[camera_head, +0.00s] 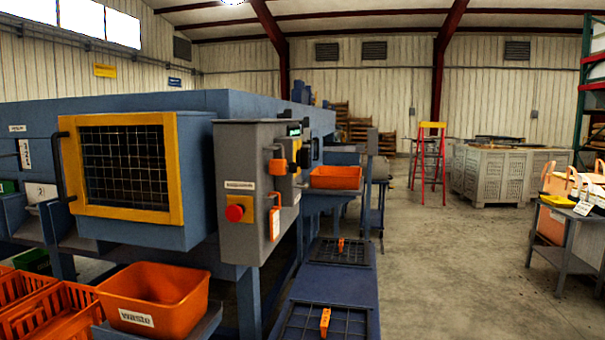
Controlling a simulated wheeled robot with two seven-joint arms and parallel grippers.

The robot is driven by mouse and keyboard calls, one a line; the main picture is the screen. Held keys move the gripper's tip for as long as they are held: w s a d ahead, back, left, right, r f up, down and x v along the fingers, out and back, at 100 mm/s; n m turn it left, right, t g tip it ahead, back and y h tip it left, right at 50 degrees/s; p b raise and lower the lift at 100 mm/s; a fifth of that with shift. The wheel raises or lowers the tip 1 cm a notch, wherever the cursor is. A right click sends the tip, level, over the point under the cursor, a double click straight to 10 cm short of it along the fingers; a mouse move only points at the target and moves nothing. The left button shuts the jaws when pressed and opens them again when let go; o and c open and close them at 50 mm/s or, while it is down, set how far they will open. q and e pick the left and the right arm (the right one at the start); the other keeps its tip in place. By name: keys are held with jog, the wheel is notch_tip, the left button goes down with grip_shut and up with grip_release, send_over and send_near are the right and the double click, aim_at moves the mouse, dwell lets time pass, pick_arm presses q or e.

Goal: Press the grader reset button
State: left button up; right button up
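The grader (205,105) is a long blue machine filling the left of the view. A grey control box (238,150) stands at its near corner. Its front face carries a red round button (235,213) on a yellow plate and a small label above that I cannot read. The box's right side, seen at a steep angle, has a small display (293,130), orange fittings (278,167) and an orange tag (275,221). I cannot tell which control is the reset button. Neither of my grippers shows in the view.
A yellow-framed mesh door (175,205) is left of the box. An orange waste bin (190,305) stands below it, beside orange crates (60,290). A low blue platform (345,275) runs along the machine. Open concrete floor (440,260) lies right, before a grey side table (575,226).

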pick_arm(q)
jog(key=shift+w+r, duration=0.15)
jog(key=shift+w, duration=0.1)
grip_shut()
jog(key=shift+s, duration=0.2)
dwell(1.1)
